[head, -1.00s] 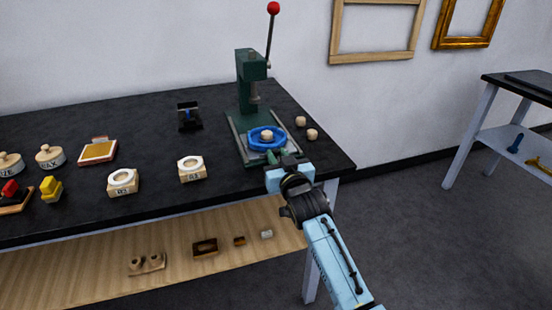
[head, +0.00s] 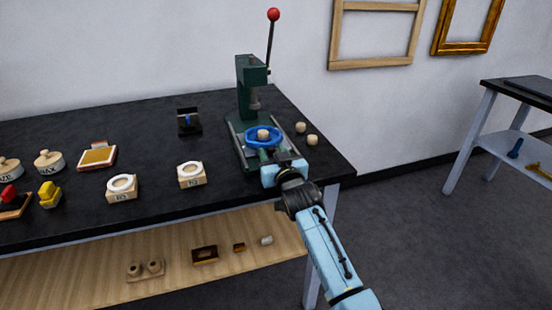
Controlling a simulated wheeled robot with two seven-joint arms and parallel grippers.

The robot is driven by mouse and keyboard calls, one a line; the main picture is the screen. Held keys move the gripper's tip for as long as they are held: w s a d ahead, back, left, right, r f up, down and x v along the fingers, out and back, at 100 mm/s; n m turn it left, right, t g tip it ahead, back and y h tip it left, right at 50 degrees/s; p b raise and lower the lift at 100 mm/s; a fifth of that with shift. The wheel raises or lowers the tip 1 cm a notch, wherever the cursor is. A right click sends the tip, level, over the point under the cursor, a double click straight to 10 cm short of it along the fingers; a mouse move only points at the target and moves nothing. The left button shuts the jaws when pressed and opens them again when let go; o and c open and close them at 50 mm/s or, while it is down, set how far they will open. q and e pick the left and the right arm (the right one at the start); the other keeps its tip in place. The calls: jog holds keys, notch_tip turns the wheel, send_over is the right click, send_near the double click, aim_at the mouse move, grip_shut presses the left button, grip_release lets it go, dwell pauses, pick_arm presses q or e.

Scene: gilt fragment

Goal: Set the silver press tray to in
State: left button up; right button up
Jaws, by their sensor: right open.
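The press (head: 252,88) is dark green with a red-knobbed lever and stands at the back right of the black table. My right gripper (head: 268,158) is open at the front of the blue piece, by a green part there. Its fingers are small, and I cannot tell whether they touch the tray. My left gripper is not in view.
Two pale knobs (head: 312,140) lie right of the press. Two wooden blocks with white rings (head: 191,174) stand to the left, with a dark stand (head: 188,121) behind. A wooden shelf (head: 100,274) runs below.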

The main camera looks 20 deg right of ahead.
jog(key=shift+s, duration=0.3)
pick_arm(q)
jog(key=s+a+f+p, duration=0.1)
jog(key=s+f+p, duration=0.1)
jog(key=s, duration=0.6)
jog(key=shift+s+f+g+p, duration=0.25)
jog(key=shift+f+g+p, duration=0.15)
jog(key=shift+p, duration=0.1)
pick_arm(e)
jog(key=s, duration=1.2)
jog(key=shift+s+a, duration=0.35)
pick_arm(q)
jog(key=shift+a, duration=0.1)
